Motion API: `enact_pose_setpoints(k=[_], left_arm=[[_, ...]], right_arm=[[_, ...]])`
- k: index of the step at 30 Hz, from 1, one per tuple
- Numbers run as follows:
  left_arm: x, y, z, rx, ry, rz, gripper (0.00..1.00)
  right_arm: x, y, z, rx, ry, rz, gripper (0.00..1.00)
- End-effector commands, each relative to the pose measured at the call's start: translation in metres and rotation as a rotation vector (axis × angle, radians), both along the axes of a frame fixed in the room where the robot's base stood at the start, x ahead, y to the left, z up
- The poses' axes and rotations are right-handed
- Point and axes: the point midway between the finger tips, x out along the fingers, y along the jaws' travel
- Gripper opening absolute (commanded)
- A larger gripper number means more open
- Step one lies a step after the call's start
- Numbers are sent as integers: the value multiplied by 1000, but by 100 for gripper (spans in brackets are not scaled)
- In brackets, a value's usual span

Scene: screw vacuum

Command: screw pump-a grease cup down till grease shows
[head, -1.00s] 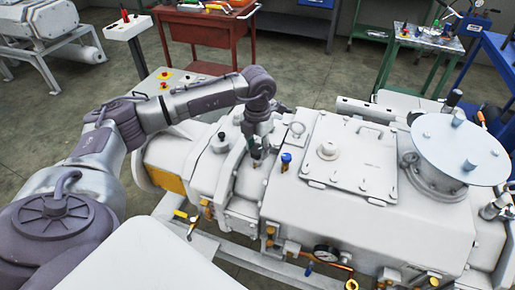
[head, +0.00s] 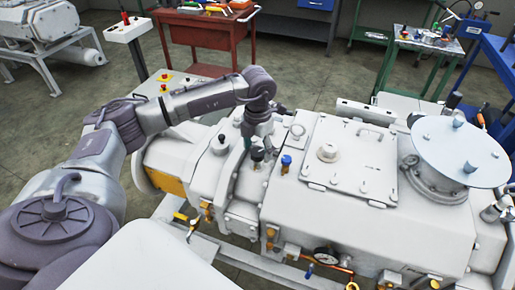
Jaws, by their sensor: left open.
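My left gripper (head: 248,143) points down over the left part of the white pump body (head: 232,200). It is open, with its dark fingers seen nearly edge-on. A small dark-topped fitting (head: 257,155), which looks like a grease cup, stands upright just right of and below the fingertips. It appears clear of them, though the exact gap cannot be told. A blue-topped fitting (head: 286,160) stands to its right. No label tells which is pump-a's cup, and grease is too small to make out. My right gripper is not in view.
A black knob (head: 222,138) rises left of the gripper. A flat hatch cover (head: 350,157) and a big round lid (head: 462,150) lie to the right. A pressure gauge (head: 326,256) and brass pipework run along the front. A red cart (head: 205,35) stands behind on open floor.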

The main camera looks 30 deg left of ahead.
Motion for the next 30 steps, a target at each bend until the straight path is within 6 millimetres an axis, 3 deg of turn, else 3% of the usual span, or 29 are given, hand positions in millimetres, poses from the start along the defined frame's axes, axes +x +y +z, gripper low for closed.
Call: enact_pose_setpoints(k=[15, 21, 30], left_arm=[[1, 0, 98, -1, -6, 1, 71], [1, 0, 114, 0, -3, 0, 71], [0, 0, 116, 0, -2, 1, 71]], right_arm=[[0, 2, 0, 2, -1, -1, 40], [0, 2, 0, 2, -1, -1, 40], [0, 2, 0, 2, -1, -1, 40]])
